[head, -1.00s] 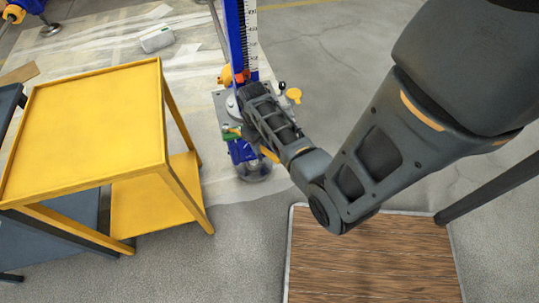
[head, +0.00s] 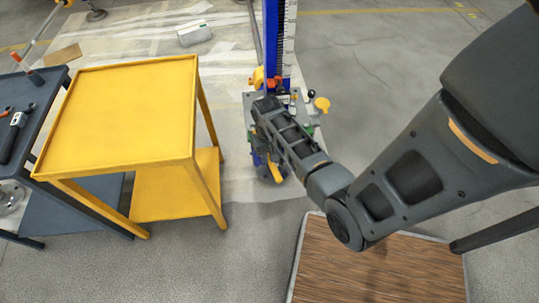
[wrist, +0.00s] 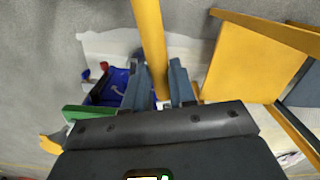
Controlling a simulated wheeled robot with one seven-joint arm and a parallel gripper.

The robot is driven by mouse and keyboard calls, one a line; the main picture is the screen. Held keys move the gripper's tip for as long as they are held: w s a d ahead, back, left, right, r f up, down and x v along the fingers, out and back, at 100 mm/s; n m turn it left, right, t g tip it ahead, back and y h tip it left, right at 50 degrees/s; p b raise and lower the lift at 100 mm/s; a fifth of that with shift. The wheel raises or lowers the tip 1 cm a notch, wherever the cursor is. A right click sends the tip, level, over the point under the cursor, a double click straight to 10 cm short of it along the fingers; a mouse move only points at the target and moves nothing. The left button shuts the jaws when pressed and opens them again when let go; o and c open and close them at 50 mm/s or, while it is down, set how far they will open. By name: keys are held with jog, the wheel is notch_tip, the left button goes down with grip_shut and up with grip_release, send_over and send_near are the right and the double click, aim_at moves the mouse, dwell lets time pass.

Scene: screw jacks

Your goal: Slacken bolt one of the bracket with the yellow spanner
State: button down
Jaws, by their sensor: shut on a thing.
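The yellow spanner (wrist: 150,40) stands out from between the two fingers of my gripper (wrist: 160,98), which is shut on it. In the head view a yellow length of it (head: 258,172) shows below my wrist; the gripper itself is hidden there. The blue screw jack (head: 271,40) stands upright with a white scale, and its grey bracket plate (head: 311,117) lies partly behind my arm. A blue part of the jack (wrist: 113,86) shows left of the fingers in the wrist view. I cannot make out bolt one or whether the spanner touches it.
A yellow table (head: 120,110) stands left of the jack, with a dark trolley (head: 42,95) holding tools beyond it. A yellow knob (head: 321,104) sticks out from the bracket's right. A brown wooden platform (head: 375,262) lies in front. Bare floor is free at the right.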

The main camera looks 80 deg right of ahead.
jog(key=shift+a+p, duration=0.1)
jog(key=shift+p, duration=0.2)
jog(key=shift+f+b, duration=0.6)
jog(key=shift+f, duration=0.3)
dwell(0.3)
dwell(0.4)
jog(key=shift+s+d+r+n+p, duration=0.1)
jog(key=shift+s+d+n+p, duration=0.5)
jog(key=shift+s+p, duration=0.1)
jog(key=shift+p, duration=0.3)
dwell(0.4)
jog(key=shift+r+p, duration=0.8)
jog(key=shift+p, duration=0.05)
jog(key=shift+a, duration=0.1)
